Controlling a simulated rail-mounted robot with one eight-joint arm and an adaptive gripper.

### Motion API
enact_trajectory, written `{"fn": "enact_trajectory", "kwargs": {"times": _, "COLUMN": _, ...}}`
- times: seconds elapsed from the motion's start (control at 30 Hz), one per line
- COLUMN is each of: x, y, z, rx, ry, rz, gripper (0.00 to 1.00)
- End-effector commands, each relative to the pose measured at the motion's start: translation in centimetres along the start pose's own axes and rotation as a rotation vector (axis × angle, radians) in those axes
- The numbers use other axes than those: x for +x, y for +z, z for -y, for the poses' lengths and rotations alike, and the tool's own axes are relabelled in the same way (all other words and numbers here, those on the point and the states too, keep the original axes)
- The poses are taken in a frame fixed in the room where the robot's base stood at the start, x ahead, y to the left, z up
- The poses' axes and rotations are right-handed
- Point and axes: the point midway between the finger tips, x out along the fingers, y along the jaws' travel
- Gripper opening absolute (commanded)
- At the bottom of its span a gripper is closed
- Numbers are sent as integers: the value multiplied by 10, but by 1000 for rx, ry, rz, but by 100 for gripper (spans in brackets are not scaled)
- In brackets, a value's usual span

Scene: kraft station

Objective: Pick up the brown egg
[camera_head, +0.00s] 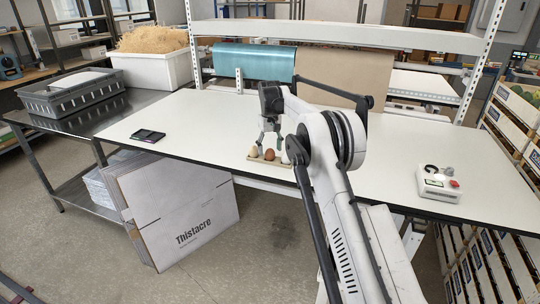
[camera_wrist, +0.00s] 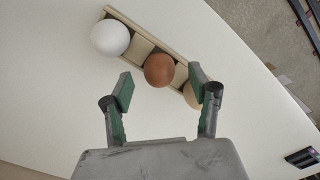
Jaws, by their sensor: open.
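The brown egg (camera_wrist: 159,70) sits in the middle of a narrow beige tray (camera_wrist: 118,15) in the wrist view. It also shows in the head view (camera_head: 269,154). A white egg (camera_wrist: 110,38) sits at one side of it. A tan egg (camera_wrist: 192,95) sits at the other side, partly hidden behind a finger. My gripper (camera_wrist: 160,90) is open and empty, its two fingers spread on the near side of the brown egg. The right finger overlaps the tan egg in the picture. In the head view my gripper (camera_head: 270,142) hangs just above the tray; contact cannot be told.
The white table (camera_head: 200,118) is mostly clear around the tray. Teal and brown rolls (camera_head: 252,62) are behind. The tray is close to the table's front edge.

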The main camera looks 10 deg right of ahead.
Motion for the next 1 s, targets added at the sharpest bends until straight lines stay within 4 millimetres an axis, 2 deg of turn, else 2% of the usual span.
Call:
{"fn": "enact_trajectory", "kwargs": {"times": 0.2, "x": 24, "y": 0, "z": -1, "rx": 0, "ry": 0, "rz": 0, "gripper": 56}}
{"fn": "enact_trajectory", "kwargs": {"times": 0.47, "x": 28, "y": 0, "z": -1, "rx": 0, "ry": 0, "rz": 0, "gripper": 56}}
{"fn": "enact_trajectory", "kwargs": {"times": 0.5, "x": 28, "y": 0, "z": -1, "rx": 0, "ry": 0, "rz": 0, "gripper": 55}}
{"fn": "enact_trajectory", "kwargs": {"times": 0.77, "x": 28, "y": 0, "z": -1, "rx": 0, "ry": 0, "rz": 0, "gripper": 20}}
{"fn": "enact_trajectory", "kwargs": {"times": 1.0, "x": 28, "y": 0, "z": -1, "rx": 0, "ry": 0, "rz": 0, "gripper": 18}}
